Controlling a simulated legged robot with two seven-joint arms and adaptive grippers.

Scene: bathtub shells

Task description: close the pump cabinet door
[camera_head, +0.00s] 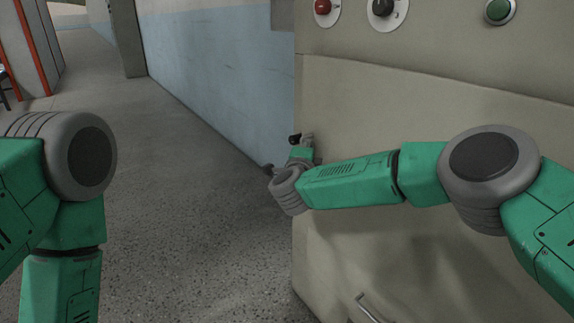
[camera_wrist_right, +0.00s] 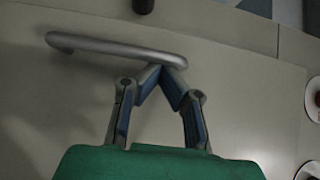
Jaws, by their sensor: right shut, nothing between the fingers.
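The beige pump cabinet door (camera_head: 430,120) fills the right half of the head view, below a panel with buttons. It looks close to flush with the panel, but I cannot tell if a small gap is left. My right gripper (camera_head: 300,148) is at the door's left edge, small and partly hidden by its own wrist. In the right wrist view its fingertips (camera_wrist_right: 165,76) meet with nothing between them, at one end of a metal bar handle (camera_wrist_right: 115,48). I cannot tell if they touch it. My left gripper is outside the head view; only its arm shows.
A red button (camera_head: 323,7), a black knob (camera_head: 383,8) and a green button (camera_head: 499,10) are on the upper panel. Another handle (camera_head: 368,308) is low on the cabinet. A blue and white wall (camera_head: 215,75) stands behind. The floor (camera_head: 185,200) at left is clear.

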